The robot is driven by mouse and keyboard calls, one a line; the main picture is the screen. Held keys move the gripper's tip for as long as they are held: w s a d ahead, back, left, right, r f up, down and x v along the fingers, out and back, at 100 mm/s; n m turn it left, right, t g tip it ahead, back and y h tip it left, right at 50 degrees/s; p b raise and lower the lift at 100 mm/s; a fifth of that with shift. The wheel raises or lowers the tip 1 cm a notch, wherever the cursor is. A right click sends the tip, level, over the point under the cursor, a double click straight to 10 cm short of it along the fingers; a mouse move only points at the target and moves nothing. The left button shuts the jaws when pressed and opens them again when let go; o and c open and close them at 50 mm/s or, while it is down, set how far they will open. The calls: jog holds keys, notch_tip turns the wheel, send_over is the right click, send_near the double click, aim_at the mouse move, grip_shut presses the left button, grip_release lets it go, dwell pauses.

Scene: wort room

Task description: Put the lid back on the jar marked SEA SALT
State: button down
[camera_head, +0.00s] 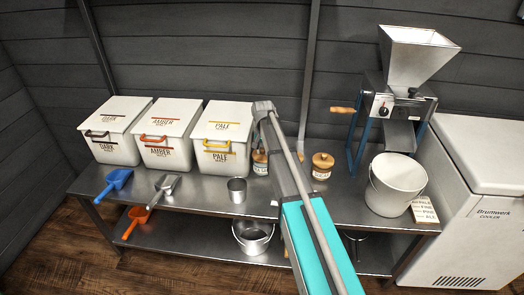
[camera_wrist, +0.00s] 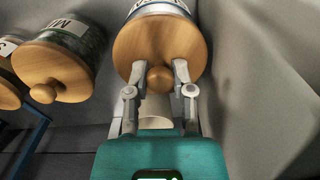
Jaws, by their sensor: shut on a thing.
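In the wrist view my gripper (camera_wrist: 160,75) is shut on the knob of a round wooden lid (camera_wrist: 135,40). Behind that lid is a jar (camera_wrist: 158,6) with a pale label, mostly cut off; whether lid and jar touch I cannot tell. To its left is a second jar (camera_wrist: 88,35) with a wooden lid, its label reading something like "MI", and part of a third lidded one (camera_wrist: 8,85). No SEA SALT marking is readable. In the head view small wooden-lidded jars stand left (camera_head: 260,163) and right (camera_head: 322,166) of my arm. My gripper's fingers are hidden there.
The steel bench (camera_head: 215,205) holds white malt bins (camera_head: 165,130), scoops (camera_head: 165,184), a steel cup (camera_head: 237,190), a white bucket (camera_head: 395,190) and a grain mill (camera_head: 400,95). A white cooler (camera_head: 480,200) stands at right.

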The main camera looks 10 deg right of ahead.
dwell(0.9)
jog(key=shift+c, duration=2)
grip_release()
jog(key=o, duration=0.4)
jog(key=shift+r, duration=0.1)
jog(key=shift+r+p, duration=3.4)
jog(key=shift+p, duration=0.1)
grip_shut()
